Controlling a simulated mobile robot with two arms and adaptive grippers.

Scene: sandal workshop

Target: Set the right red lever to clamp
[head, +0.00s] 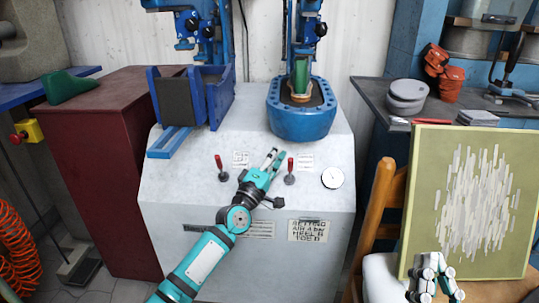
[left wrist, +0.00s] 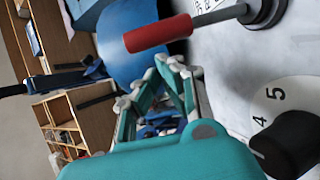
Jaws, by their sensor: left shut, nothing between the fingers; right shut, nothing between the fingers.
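The right red lever (head: 290,170) stands on the sloped white front of the press machine, its red handle pointing up from a dark round base. Its red grip (left wrist: 158,34) seems to be the one in the left wrist view, on a grey rod beyond the fingertips. The left red lever (head: 219,165) stands further left, also handle up. My left gripper (head: 272,157) is shut and empty, just left of the right lever; contact cannot be told. It also shows in the left wrist view (left wrist: 178,66). My right gripper (head: 433,284) is shut and empty at the lower right.
A black knob (left wrist: 289,144) on a numbered dial is close to my left gripper in the wrist view. A white round gauge (head: 333,178) is right of the right lever. A blue press bed (head: 302,127) stands behind. A chair (head: 379,195) and a framed panel (head: 470,200) crowd the right.

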